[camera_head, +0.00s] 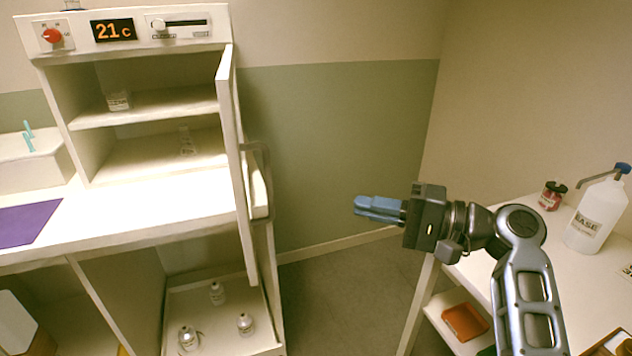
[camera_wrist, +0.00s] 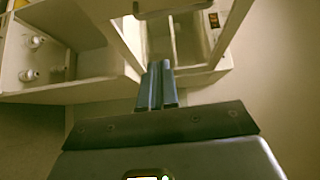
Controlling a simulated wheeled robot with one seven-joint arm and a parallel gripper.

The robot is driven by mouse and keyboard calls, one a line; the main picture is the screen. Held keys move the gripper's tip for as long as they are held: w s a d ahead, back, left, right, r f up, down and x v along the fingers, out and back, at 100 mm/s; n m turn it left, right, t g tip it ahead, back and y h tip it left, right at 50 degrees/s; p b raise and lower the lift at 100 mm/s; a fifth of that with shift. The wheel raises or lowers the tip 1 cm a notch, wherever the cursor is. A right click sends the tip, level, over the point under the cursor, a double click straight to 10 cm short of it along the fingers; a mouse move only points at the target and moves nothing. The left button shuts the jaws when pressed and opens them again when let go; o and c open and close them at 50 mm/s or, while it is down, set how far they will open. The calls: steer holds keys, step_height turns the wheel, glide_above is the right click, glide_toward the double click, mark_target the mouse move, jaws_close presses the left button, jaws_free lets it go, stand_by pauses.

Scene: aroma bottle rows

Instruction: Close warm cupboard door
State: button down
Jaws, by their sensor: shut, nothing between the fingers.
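The warm cupboard (camera_head: 150,53) has a 21c display (camera_head: 114,30) on its top panel, which also shows in the wrist view (camera_wrist: 213,20). Its door (camera_head: 236,170) stands open on the right side, swung out and seen nearly edge-on. The door's handle (camera_head: 268,165) is on its right-hand face. Two shelves inside are exposed, with a small labelled bottle (camera_head: 118,99) on the upper one and another (camera_head: 187,140) below. My gripper (camera_head: 358,206) is shut and empty, to the right of the door and apart from it. Its blue fingers (camera_wrist: 158,68) lie together in the wrist view.
A lower compartment holds several bottles (camera_head: 245,323) on a pale tray (camera_head: 205,305). A purple mat (camera_head: 28,225) lies on the left worktop. A side table with a pump bottle (camera_head: 596,215) and a small jar (camera_head: 551,195) stands at right. Floor between is clear.

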steer(key=s+a+r+p+x, duration=0.1)
steer(key=s+p+x, duration=0.1)
steer(key=x, duration=1)
steer(key=shift+a+r+p, duration=0.2)
steer(key=shift+a+p, duration=0.1)
steer(key=shift+p, duration=0.2)
steer(key=shift+w, duration=0.1)
